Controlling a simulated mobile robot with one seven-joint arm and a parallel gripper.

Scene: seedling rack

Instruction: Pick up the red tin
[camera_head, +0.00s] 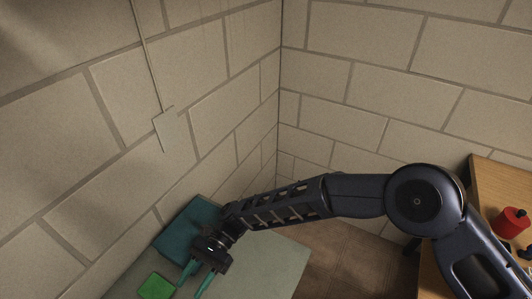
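The red tin (510,223) is at the right edge of the view, on the wooden table (492,178). It looks like a short red cylinder, with a small dark thing at its upper right; I cannot tell whether that is part of it. My gripper (190,287) is at the lower left, far from the tin, pointing down over a pale green surface. Its two teal fingers are spread apart, and I see nothing between them. The lower fingertip is close to the bottom edge of the picture.
A bright green block (157,287) lies just left of my fingers on the pale green tabletop (275,272). A dark teal flat item (183,228) lies behind. Brick walls meet in a corner behind. Brown tiled floor (345,262) separates the two tables. A dark object (526,252) sits below the tin.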

